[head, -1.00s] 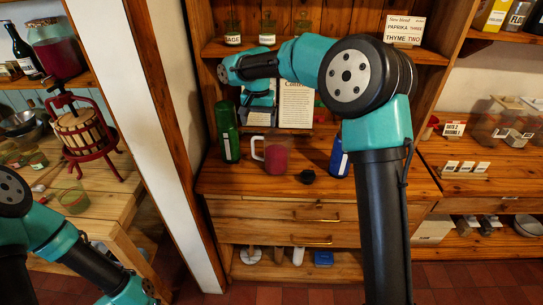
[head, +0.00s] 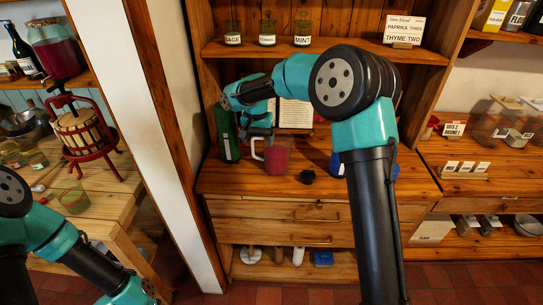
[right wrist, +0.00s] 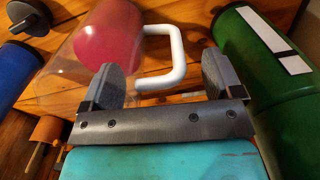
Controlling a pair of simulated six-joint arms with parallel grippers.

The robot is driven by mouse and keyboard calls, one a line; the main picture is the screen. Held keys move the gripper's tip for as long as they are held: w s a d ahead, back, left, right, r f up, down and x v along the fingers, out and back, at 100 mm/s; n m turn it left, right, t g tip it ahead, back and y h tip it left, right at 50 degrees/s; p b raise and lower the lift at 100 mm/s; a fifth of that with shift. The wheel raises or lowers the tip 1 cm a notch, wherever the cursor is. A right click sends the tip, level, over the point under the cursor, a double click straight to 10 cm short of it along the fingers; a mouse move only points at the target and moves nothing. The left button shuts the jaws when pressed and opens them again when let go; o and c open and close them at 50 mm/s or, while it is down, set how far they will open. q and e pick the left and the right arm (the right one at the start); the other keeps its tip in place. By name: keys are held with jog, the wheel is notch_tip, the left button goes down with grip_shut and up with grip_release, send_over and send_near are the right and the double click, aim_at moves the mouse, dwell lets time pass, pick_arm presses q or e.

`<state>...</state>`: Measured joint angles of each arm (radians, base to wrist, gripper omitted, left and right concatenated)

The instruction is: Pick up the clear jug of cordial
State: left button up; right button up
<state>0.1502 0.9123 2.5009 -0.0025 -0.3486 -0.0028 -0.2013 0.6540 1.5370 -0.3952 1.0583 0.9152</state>
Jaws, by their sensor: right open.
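The clear jug (head: 279,159) with red cordial in its lower part and a white handle on its left stands upright on the wooden counter. In the right wrist view the jug (right wrist: 108,38) is tilted by the camera, its handle pointing toward the gap between my fingers. My right gripper (right wrist: 168,82) is open and empty, one finger to either side of the handle's line and short of it. In the head view my right gripper (head: 256,134) hangs just above and behind the handle; its fingertips are hard to make out. My left arm shows at bottom left, its gripper out of frame.
A green flask (head: 228,136) stands close on the jug's left. A small black lid (head: 307,177) lies to the right, and a blue bottle (head: 338,163) stands partly behind my right arm. A shelf with labelled jars (head: 267,40) is above. The counter's front is clear.

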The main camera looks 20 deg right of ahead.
jog(key=shift+f, duration=0.95)
jog(key=c, duration=1.5)
jog(key=shift+o, duration=0.2)
